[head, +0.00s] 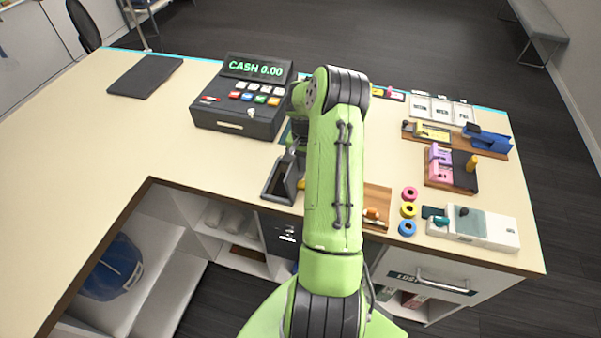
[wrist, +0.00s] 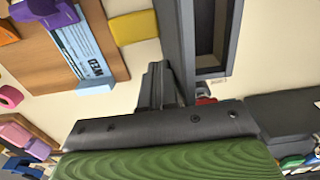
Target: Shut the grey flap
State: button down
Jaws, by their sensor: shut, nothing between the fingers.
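A small dark grey box (head: 273,190) stands near the counter's front edge, left of my arm, with its open top showing a dark inside. In the wrist view its grey rim (wrist: 212,72) frames a dark opening. A grey panel, which looks like the flap (wrist: 177,35), stands up along the opening's left side, seen nearly edge-on, so the flap looks open. My gripper (wrist: 161,72) is shut and empty, with its fingertips close beside the flap; I cannot tell whether they touch. In the head view my arm hides part of the gripper and the box's right side.
A cash register (head: 242,97) stands behind the box. A wooden board (head: 376,200) lies right of my arm, with coloured rings (head: 408,210) beyond it. A white device (head: 473,228) is at the right. The counter's left part (head: 130,130) is mostly clear.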

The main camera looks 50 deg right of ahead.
jog(key=shift+w+a, duration=0.3)
jog(key=shift+w, duration=0.45)
notch_tip(320, 180, up, 9)
jog(key=s+p, duration=0.1)
jog(key=p, duration=0.4)
jog(key=shift+d, duration=0.2)
dwell(0.7)
